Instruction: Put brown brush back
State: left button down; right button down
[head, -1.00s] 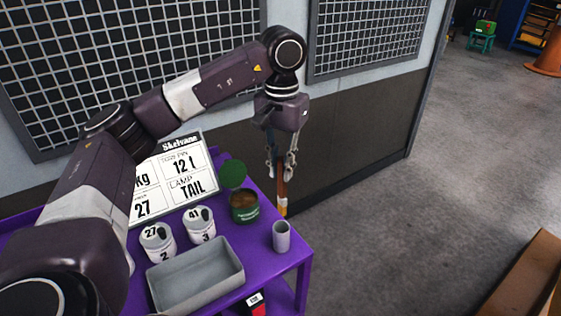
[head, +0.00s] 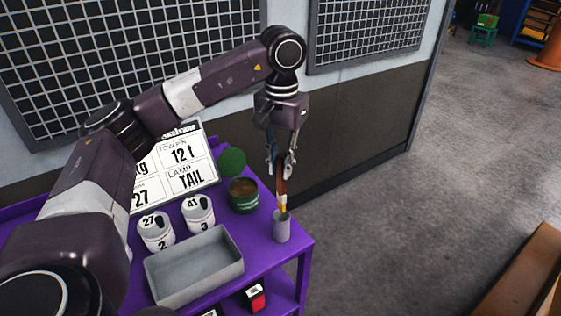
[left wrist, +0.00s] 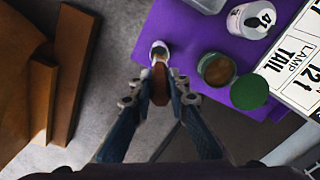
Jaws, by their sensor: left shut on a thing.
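The brown brush (head: 281,187) hangs upright from my left gripper (head: 281,162), which is shut on its handle. Its lower end meets the mouth of a small grey cup (head: 282,229) at the right corner of the purple cart, and its tip is hidden there. In the left wrist view the brush (left wrist: 159,82) sits between the fingers of my left gripper (left wrist: 158,88). The pale cup rim (left wrist: 159,46) shows just beyond the brush. How deep the tip sits is unclear. My right gripper is not in view.
On the purple cart (head: 262,253) stand a grey tray (head: 178,293), two numbered white pots (head: 157,232) (head: 199,214), a green tin (head: 243,196) with its round green lid (head: 232,161) behind, and a lettered board (head: 185,163). A wall is behind; open floor lies right.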

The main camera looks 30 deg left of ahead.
aim_at(281, 193)
pick_arm(q)
jog(key=shift+f+b, duration=1.85)
jog(key=shift+f, duration=1.05)
jog(key=shift+f+b, duration=1.1)
jog(key=shift+f, duration=0.6)
jog(key=shift+f+b, duration=0.8)
jog(key=shift+f, duration=0.25)
jog(key=c, duration=1.8)
grip_release()
jog(key=shift+o, duration=0.2)
jog(key=shift+r, duration=0.1)
notch_tip(281, 193, up, 12)
jog(key=shift+f, duration=0.1)
